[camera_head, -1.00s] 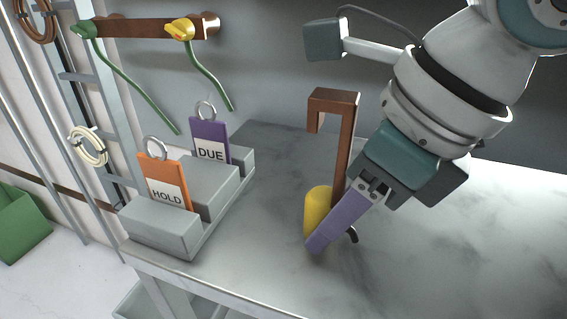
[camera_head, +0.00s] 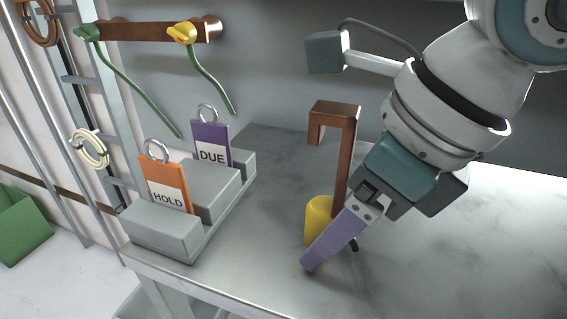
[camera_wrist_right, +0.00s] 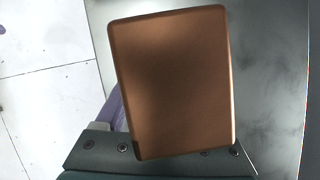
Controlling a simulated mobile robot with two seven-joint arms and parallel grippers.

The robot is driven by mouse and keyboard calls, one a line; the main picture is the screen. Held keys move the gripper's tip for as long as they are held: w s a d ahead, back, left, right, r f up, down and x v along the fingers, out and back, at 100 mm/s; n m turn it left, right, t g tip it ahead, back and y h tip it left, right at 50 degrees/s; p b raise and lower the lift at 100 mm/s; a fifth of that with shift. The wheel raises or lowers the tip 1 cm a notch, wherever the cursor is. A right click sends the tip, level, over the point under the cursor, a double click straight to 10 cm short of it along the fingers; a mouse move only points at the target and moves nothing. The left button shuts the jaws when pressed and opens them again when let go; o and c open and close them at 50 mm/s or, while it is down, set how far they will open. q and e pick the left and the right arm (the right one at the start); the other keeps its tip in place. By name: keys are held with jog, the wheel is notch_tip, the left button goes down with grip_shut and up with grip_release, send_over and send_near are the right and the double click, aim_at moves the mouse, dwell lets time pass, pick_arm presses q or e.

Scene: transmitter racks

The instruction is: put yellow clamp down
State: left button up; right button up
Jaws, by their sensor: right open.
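The yellow clamp (camera_head: 318,214) appears as a yellow cylinder with a tall brown hooked bar (camera_head: 342,165) above it. It stands upright, apparently on the marble-look bench, its lower part partly hidden by a purple finger. My right gripper (camera_head: 332,252) reaches down from the upper right and is open, one purple finger in front of the yellow part and a dark fingertip to its right. In the right wrist view, the flat brown top of the bar (camera_wrist_right: 172,82) fills the middle and hides most of the fingers. My left gripper is not in view.
A grey stepped holder (camera_head: 165,232) left on the bench (camera_head: 450,265) carries an orange HOLD tag (camera_head: 166,183) and a purple DUE tag (camera_head: 211,143). A wall bar (camera_head: 135,28) holds a green clip and another yellow clip (camera_head: 184,32) with green leads. The bench's right side is clear.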

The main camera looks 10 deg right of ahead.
jog(key=p+v, duration=0.2)
jog(key=v, duration=1)
dwell(1.0)
